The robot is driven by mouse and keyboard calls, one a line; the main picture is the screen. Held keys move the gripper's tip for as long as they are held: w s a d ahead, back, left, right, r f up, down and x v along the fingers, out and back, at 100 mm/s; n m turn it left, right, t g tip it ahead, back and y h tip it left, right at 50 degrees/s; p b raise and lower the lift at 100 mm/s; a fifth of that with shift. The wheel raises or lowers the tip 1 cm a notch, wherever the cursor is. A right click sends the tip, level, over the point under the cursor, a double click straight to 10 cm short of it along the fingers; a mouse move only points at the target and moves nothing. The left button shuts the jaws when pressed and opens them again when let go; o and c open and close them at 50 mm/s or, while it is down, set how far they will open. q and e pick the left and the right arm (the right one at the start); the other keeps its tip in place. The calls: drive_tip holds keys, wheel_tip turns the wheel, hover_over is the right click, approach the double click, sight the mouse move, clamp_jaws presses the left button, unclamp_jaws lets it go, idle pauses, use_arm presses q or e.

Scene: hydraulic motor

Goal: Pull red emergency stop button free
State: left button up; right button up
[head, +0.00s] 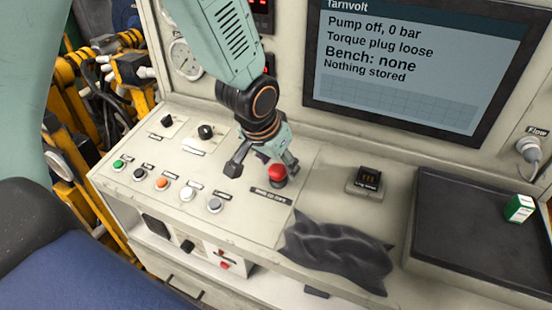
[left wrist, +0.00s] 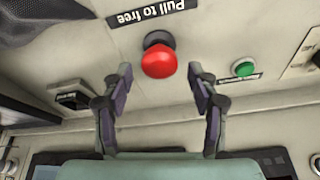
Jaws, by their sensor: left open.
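The red emergency stop button (head: 278,174) is a mushroom head on a dark collar, on the sloped cream console. It also shows in the left wrist view (left wrist: 158,60), under a "Pull to free" label (left wrist: 158,14). My left gripper (head: 264,170) is open above the panel at the button. In the left wrist view the fingers (left wrist: 162,78) stand either side of the line to the button, with gaps on both sides; I see no contact. My right gripper is not in view.
Several coloured push buttons (head: 162,183) and two black knobs (head: 206,131) sit left of the red button. A dark crumpled cloth (head: 338,256) lies to the right front. A black tray (head: 470,232) holds a small green-and-white box (head: 520,208). A screen (head: 398,62) stands behind.

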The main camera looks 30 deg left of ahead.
use_arm(q)
drive_tip(key=v, duration=1.2)
drive_tip(key=shift+s, duration=0.15)
drive_tip(key=shift+s, duration=0.15)
